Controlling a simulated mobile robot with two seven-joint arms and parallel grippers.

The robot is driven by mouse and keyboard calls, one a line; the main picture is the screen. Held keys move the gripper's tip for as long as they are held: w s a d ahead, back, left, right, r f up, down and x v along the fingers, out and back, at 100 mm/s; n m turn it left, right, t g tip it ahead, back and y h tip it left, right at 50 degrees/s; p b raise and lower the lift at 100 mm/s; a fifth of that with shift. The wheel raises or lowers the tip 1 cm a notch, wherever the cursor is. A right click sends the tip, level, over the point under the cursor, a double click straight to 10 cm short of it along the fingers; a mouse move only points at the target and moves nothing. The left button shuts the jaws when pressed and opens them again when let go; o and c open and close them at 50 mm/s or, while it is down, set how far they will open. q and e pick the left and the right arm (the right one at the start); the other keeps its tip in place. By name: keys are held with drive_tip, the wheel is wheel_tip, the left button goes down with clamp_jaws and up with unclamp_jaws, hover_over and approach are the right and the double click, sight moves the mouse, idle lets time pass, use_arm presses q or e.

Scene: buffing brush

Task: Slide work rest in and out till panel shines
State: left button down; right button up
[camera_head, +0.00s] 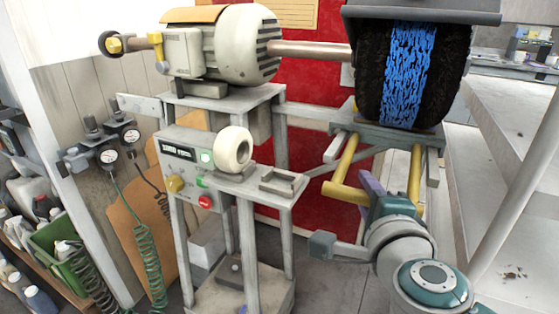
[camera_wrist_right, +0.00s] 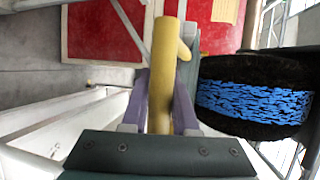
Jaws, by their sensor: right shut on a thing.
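The work rest shows as a grey frame (camera_head: 398,137) with yellow bars (camera_head: 348,160) under the round buffing brush. The brush (camera_head: 372,80) is dark with a blue band around its middle. My right gripper (camera_head: 374,190) is below the brush, at the yellow bars. In the right wrist view, its purple fingers (camera_wrist_right: 163,100) are shut on a yellow bar (camera_wrist_right: 164,50), one on each side. The brush (camera_wrist_right: 235,72) is to the right there, apart from the fingers. I cannot make out a separate panel on the rest. My left gripper is not in view.
A cream motor (camera_head: 240,45) with a shaft to the brush stands on a grey frame. A control box (camera_head: 185,155) with buttons is below it. Coiled hoses (camera_head: 150,255) and a green bin (camera_head: 55,240) are at the left. Pale steps (camera_head: 510,150) rise at the right.

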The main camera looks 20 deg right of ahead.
clamp_jaws()
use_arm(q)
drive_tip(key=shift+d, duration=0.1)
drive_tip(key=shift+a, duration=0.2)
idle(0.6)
